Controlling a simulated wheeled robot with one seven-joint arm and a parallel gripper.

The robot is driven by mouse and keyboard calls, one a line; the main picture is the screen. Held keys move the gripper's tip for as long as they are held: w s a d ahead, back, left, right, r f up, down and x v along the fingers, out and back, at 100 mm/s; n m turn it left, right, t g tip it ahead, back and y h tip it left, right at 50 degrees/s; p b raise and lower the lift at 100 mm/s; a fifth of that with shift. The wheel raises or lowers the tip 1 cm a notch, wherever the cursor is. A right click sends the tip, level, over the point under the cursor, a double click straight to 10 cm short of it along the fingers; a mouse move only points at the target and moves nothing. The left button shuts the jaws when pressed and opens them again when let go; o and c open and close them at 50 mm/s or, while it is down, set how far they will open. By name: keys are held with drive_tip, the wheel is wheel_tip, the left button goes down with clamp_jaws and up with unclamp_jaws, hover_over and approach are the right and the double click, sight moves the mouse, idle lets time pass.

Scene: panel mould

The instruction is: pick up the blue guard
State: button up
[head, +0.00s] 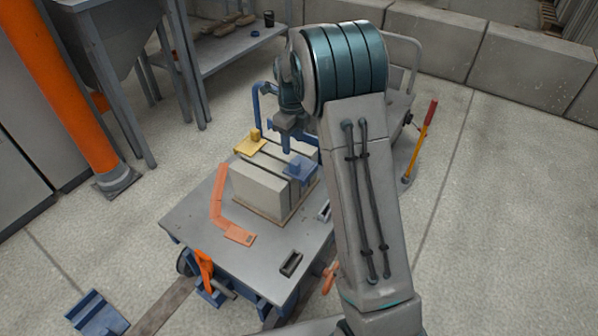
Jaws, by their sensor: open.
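The blue guard (300,168) is a small flat plate with a raised knob. It lies on top of the pale panel mould (262,187), near the right side of its top. My gripper (288,145) is open and hangs above the far part of the mould, just behind and left of the blue guard in the picture. It looks apart from the guard, though the height between them is hard to judge. My arm hides part of the area to the right of the mould. A similar yellow guard (250,147) sits on the mould's far left corner.
The mould stands on a grey cart table (195,222). An orange angled strip (219,200) and a small dark block (291,264) lie on it. A blue piece (97,314) is on the floor at lower left. A red-and-yellow bar (420,140) stands right.

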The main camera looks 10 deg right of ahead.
sight(295, 162)
wheel_tip(295, 162, down, 5)
drive_tip(key=shift+r+b, duration=0.1)
drive_tip(key=shift+b, duration=0.4)
drive_tip(key=f, duration=0.1)
drive_tip(key=f+b, duration=0.1)
drive_tip(key=f, duration=0.1)
drive_tip(key=f+b, duration=0.1)
drive_tip(key=f, duration=0.1)
drive_tip(key=shift+d+f, duration=0.15)
drive_tip(key=shift+d, duration=0.1)
clamp_jaws()
